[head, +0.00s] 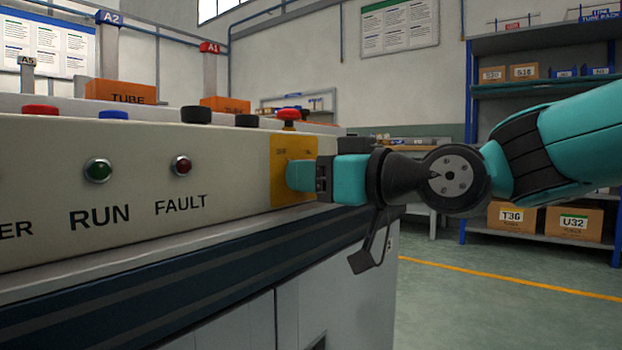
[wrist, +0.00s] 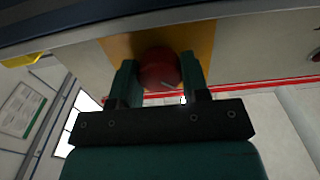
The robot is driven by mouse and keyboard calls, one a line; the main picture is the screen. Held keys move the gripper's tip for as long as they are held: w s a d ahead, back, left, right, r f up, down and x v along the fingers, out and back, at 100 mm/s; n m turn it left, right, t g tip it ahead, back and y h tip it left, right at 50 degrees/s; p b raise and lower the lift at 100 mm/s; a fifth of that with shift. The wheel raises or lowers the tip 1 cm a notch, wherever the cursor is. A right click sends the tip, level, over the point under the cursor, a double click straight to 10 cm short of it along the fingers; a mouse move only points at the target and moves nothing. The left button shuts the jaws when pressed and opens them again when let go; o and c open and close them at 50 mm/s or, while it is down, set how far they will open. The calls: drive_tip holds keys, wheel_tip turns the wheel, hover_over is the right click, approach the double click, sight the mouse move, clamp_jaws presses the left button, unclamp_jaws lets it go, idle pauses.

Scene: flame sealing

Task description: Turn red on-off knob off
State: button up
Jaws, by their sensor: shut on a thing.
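The red on-off knob (wrist: 158,70) shows in the wrist view, round and dark red, on a yellow plate (wrist: 118,46). My gripper (wrist: 158,76) has one finger on each side of the knob and is shut on it. In the head view my gripper (head: 300,176) reaches from the right to the yellow plate (head: 280,160) at the right end of the panel front. The knob is hidden behind the fingers there. A light mark shows on the knob's face, but I cannot tell its setting.
The panel front also carries a green RUN lamp (head: 98,170) and a red FAULT lamp (head: 181,165). A red mushroom button (head: 289,116) stands on top, just above my gripper. Several other buttons line the top. Open floor (head: 480,310) lies at the right.

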drive_tip(key=shift+w+d+f, duration=0.1)
drive_tip(key=shift+d+f, duration=0.05)
drive_tip(key=shift+f, duration=0.05)
drive_tip(key=o, duration=0.7)
drive_tip(key=shift+c, duration=0.2)
drive_tip(key=shift+r, duration=0.1)
drive_tip(key=p+v, duration=0.2)
drive_tip(key=v, duration=1.5)
drive_tip(key=shift+s+p, duration=0.25)
drive_tip(key=shift+p, duration=0.1)
drive_tip(key=shift+d, duration=0.1)
